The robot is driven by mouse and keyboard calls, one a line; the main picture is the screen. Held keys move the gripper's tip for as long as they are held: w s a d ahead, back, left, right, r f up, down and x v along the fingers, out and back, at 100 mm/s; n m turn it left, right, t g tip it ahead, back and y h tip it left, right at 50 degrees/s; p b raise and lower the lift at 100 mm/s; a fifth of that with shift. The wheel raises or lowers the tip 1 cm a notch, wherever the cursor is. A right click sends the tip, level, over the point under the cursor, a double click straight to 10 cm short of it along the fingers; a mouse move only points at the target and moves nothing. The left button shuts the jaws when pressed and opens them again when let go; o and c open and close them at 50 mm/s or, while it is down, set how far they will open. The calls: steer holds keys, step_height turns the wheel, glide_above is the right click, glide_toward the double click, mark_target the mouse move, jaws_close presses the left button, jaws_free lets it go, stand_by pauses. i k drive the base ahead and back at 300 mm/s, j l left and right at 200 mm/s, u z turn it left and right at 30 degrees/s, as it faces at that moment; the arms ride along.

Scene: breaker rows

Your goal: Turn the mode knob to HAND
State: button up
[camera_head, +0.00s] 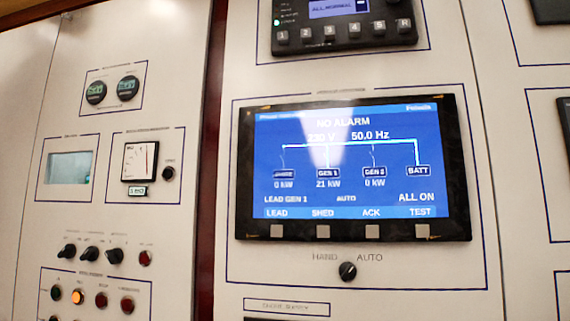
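The mode knob (347,271) is a small black rotary knob on the white panel, below the large display. The word HAND is printed at its upper left and AUTO at its upper right. The knob has a pale mark on it, but it is too small to tell for sure which word it points to. The display (347,170) above is lit blue and reads NO ALARM, 230 V, 50.0 Hz, LEAD GEN 1, AUTO and ALL ON. My gripper is not in view.
Several square buttons (324,232) line the display's lower edge, just above the knob. A left panel carries gauges, a row of black knobs (116,256) and a lit orange button (78,296). The panel face around the mode knob is clear.

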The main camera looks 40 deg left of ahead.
mark_target(347, 270)
steer(key=u, duration=1.45)
